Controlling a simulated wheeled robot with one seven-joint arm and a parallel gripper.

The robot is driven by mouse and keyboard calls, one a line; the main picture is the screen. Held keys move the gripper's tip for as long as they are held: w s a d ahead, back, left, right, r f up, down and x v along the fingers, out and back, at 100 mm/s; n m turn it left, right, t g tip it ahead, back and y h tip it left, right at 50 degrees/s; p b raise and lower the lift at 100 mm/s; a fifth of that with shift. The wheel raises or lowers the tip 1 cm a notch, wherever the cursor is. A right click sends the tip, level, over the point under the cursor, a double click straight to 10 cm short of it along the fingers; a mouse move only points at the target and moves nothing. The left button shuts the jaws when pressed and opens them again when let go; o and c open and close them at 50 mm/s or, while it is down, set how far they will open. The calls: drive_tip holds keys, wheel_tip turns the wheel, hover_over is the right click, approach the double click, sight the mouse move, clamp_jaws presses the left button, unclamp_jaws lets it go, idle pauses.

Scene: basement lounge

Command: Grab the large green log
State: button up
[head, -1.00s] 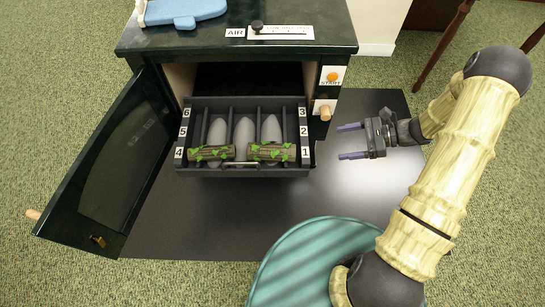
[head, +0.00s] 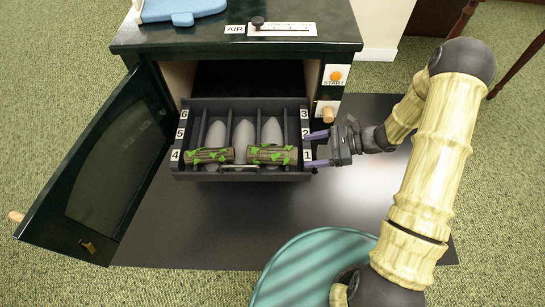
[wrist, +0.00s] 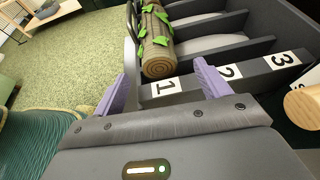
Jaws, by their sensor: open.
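Two brown logs with green leaf patches lie end to end along the front of the pulled-out dark rack: a left log (head: 208,155) by label 4 and a right log (head: 272,154) by label 1. They look alike in size; I cannot tell surely which is the large one. My gripper (head: 315,149) is open and empty, at the rack's right side by labels 1 and 2, fingers pointing left. In the wrist view, the right log's round end (wrist: 158,66) faces me beyond and between the fingertips (wrist: 168,78), without contact.
The rack (head: 240,105) has upright dividers and pale grey rounded pieces, and a front handle. The stove's open door (head: 110,165) stands at left. A wooden knob (head: 327,114) is just behind my gripper. A teal round seat (head: 310,262) is in front.

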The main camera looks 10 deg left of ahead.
sight(292, 153)
drive_tip(key=shift+x, duration=0.8)
drive_tip(key=shift+f, duration=0.1)
drive_tip(key=shift+s+a+f+b, duration=0.15)
drive_tip(key=shift+a+b, duration=0.15)
drive_tip(key=shift+b, duration=0.15)
drive_tip(key=b+x, duration=0.3)
drive_tip(key=x, duration=0.1)
drive_tip(key=shift+s+a, duration=0.1)
drive_tip(key=shift+a, duration=0.1)
drive_tip(key=c, duration=1.2)
